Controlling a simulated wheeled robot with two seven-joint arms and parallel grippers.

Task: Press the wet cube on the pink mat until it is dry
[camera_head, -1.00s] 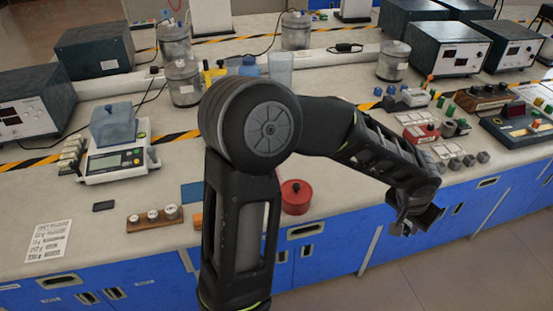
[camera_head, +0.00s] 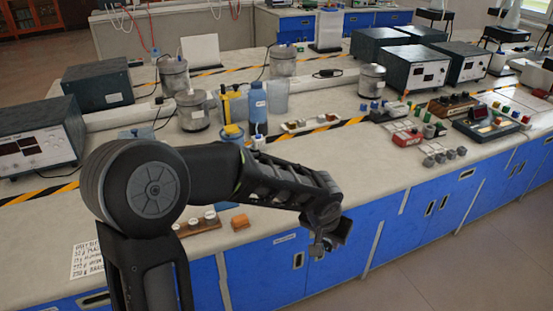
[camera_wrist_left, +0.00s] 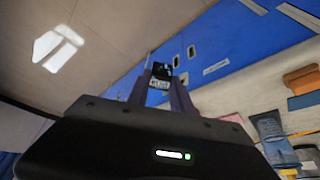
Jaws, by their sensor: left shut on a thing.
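My left gripper (camera_head: 327,240) hangs in front of the bench's front edge, off the worktop. In the left wrist view its fingers (camera_wrist_left: 160,85) are shut on a small dark thing with a pale label (camera_wrist_left: 160,76); I cannot tell if it is the wet cube. An orange block (camera_head: 240,222) lies apart on the bench near the front edge; it also shows in the left wrist view (camera_wrist_left: 301,79). No pink mat can be made out for certain; a small pinkish patch (camera_wrist_left: 236,119) shows at the right of the left wrist view. My right gripper is not in view.
A wooden strip with several white-topped weights (camera_head: 197,224) lies near the bench front. Bottles (camera_head: 257,105) and lidded jars (camera_head: 192,108) stand behind my arm. Electronic boxes (camera_head: 414,68) stand at the back. The worktop (camera_head: 372,158) right of my arm is fairly clear.

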